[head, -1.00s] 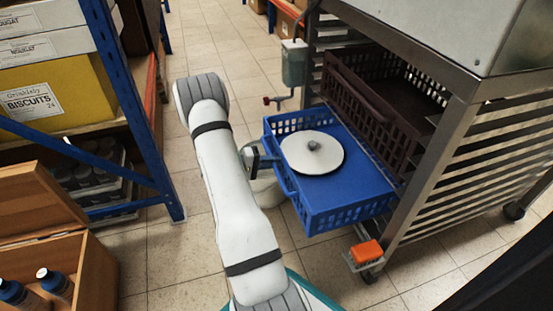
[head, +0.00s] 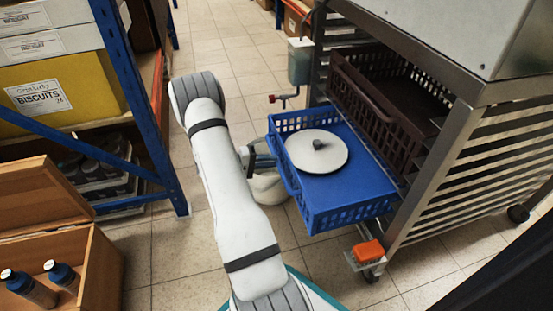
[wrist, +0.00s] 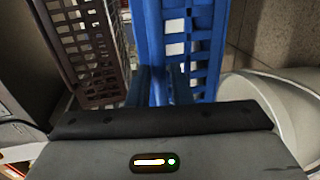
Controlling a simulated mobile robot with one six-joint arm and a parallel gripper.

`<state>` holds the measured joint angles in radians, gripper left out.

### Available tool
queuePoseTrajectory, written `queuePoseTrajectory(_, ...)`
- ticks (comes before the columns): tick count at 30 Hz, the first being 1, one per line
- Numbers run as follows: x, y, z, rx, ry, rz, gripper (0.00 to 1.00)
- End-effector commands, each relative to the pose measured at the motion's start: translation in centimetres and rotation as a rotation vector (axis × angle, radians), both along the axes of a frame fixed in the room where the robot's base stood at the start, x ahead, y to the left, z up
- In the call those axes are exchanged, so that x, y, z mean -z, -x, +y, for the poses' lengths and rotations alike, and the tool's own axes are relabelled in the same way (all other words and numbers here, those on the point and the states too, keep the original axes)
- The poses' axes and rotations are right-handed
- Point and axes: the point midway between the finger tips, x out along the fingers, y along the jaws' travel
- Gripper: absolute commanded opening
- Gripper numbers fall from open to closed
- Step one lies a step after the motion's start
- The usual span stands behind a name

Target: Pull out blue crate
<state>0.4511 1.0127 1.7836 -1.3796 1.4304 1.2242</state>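The fingers look spread, with a gap beside the bar. Whether a finger touches the bar is hard to see.
A dark brown crate (head: 375,105) sits in the rack (head: 432,165) above the blue one. An orange block (head: 369,250) sits low at the rack's near post. Blue-framed shelving (head: 135,95) and a wooden box with bottles (head: 92,275) stand left. Tiled floor lies between.

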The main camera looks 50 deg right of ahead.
Motion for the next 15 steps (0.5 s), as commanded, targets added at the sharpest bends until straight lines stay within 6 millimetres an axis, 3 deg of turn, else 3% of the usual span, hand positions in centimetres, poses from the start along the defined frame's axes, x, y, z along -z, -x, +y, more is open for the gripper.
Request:
queuePoseTrajectory(6,-1.0,-2.0,3.0,-0.001,0.0,0.0,0.19)
queuePoseTrajectory(15,-1.0,-2.6,4.2,0.002,-0.001,0.0,0.19)
